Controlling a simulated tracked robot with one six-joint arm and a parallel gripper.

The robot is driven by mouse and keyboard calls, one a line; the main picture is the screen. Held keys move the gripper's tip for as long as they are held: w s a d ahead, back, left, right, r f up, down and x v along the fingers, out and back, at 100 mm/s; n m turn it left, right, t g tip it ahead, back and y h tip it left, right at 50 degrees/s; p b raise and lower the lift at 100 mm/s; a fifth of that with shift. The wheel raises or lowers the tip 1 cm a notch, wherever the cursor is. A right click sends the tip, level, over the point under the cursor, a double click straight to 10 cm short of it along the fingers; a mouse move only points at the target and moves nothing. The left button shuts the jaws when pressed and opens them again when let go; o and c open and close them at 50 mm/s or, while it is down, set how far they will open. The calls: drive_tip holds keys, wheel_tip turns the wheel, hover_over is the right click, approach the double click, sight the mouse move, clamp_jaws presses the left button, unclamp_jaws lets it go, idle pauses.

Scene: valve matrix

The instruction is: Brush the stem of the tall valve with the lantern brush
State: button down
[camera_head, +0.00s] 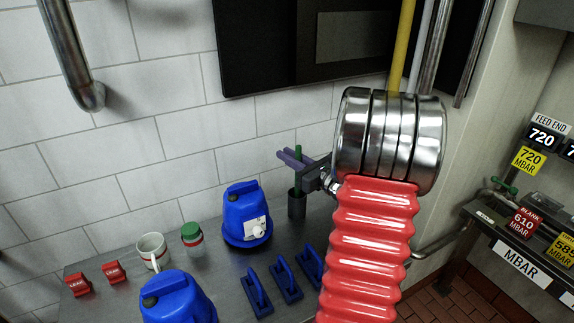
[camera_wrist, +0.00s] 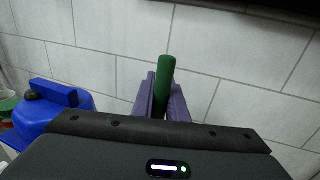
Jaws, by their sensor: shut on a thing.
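A green upright handle (camera_head: 298,151), seemingly the lantern brush's, stands in a dark narrow cup (camera_head: 297,204) on the steel bench near the tiled wall. The cup hides its lower end. In the wrist view the green handle (camera_wrist: 165,75) rises between the two purple fingers (camera_wrist: 162,97), tilted slightly right. The brush head does not show. I cannot make out the tall valve or its stem in either view; my red arm covers part of the head view.
A blue jug (camera_head: 245,216) stands left of the cup, another (camera_head: 176,300) nearer. Several blue handled blocks (camera_head: 286,282) lie in front. A green-lidded jar (camera_head: 192,238), a mug (camera_head: 152,251) and red tags (camera_head: 113,271) sit left. A labelled shelf (camera_head: 525,240) stands right.

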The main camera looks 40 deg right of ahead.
wheel_tip(320, 180, up, 8)
drive_tip(key=shift+f, duration=0.2)
drive_tip(key=shift+s, duration=0.1)
idle(0.6)
